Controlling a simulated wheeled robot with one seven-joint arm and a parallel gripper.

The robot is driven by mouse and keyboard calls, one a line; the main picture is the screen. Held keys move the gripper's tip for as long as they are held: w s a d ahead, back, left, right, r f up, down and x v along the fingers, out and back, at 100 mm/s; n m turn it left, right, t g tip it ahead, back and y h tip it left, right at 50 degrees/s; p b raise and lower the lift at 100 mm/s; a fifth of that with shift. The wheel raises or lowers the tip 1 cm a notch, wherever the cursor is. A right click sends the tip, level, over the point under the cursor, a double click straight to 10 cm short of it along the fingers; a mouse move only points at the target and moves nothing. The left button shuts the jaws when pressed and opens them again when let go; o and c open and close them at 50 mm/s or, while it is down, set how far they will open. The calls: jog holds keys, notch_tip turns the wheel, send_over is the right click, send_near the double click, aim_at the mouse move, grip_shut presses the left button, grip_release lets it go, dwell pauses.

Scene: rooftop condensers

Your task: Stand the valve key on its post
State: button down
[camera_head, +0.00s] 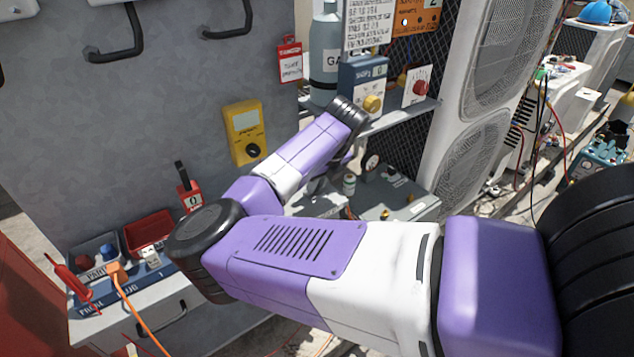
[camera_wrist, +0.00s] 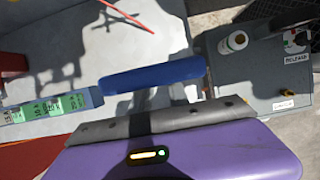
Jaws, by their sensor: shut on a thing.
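A blue bar, which looks like the handle of the valve key (camera_wrist: 150,76), lies across the middle of the wrist view. My gripper (camera_wrist: 152,112) is at the bottom of that view, its grey edge just below the bar, and it is shut on the key. The grip itself and the rest of the key are hidden. In the head view my purple and white arm covers most of the gripper and I cannot make out the key. I cannot make out the post in either view.
A grey box (camera_wrist: 262,75) with a RELEASE label and a small white bottle (camera_wrist: 233,41) stands at the right of the wrist view. A parts tray (camera_head: 92,262), red bin (camera_head: 150,232) and yellow meter (camera_head: 245,132) are at left; a gas cylinder (camera_head: 325,60) is behind.

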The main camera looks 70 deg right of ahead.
jog(key=shift+f, duration=0.2)
jog(key=c, duration=1.2)
grip_release()
jog(key=v, duration=0.7)
jog(key=shift+s+a+r, duration=0.1)
jog(key=shift+r, duration=0.25)
